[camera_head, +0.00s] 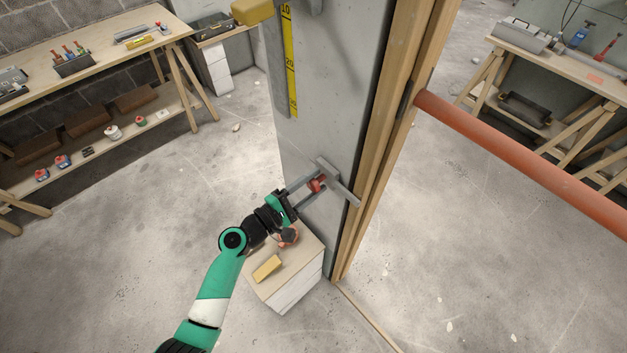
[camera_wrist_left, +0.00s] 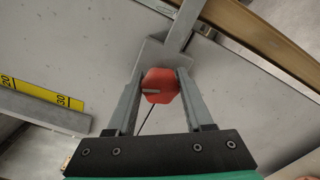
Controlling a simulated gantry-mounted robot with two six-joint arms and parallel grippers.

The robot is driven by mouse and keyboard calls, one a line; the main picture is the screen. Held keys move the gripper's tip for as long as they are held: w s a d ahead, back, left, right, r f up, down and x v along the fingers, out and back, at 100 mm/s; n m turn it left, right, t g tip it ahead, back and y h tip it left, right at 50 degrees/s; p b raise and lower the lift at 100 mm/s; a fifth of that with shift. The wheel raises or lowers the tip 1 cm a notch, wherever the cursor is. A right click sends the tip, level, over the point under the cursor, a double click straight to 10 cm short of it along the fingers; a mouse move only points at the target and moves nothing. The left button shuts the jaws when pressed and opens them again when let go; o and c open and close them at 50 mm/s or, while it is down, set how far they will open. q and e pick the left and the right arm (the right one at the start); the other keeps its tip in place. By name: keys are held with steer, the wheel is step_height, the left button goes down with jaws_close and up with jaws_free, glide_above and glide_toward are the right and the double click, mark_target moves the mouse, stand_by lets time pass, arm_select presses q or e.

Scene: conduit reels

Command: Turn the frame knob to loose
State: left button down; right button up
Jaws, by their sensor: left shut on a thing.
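The red frame knob (camera_head: 316,184) sits on a grey metal bracket (camera_head: 339,183) on the face of the grey wall panel, close to the wooden post. In the left wrist view the knob (camera_wrist_left: 160,86) is a red faceted piece with a pale mark on its left side. My left gripper (camera_head: 309,187) has its two grey fingers on either side of the knob and is shut on it. The fingers also show in the left wrist view (camera_wrist_left: 159,92). Any lettering for the knob's setting cannot be made out. My right gripper is not in view.
A small wooden-topped cabinet (camera_head: 290,282) stands below my left arm, with a yellow block (camera_head: 267,268) on it. A yellow scale (camera_head: 289,60) is on the panel above. An orange-red pipe (camera_head: 520,160) runs right from the post. Workbenches stand left and right.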

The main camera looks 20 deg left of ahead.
arm_select(q)
steer(key=n+p, duration=0.1)
steer(key=n, duration=0.3)
stand_by(0.5)
steer(key=shift+c, duration=1.4)
jaws_free()
steer(key=p+v, duration=0.2)
steer(key=v, duration=0.9)
steer(key=shift+s+a+p, duration=0.2)
steer(key=shift+s+p, duration=0.1)
steer(key=shift+r, duration=0.1)
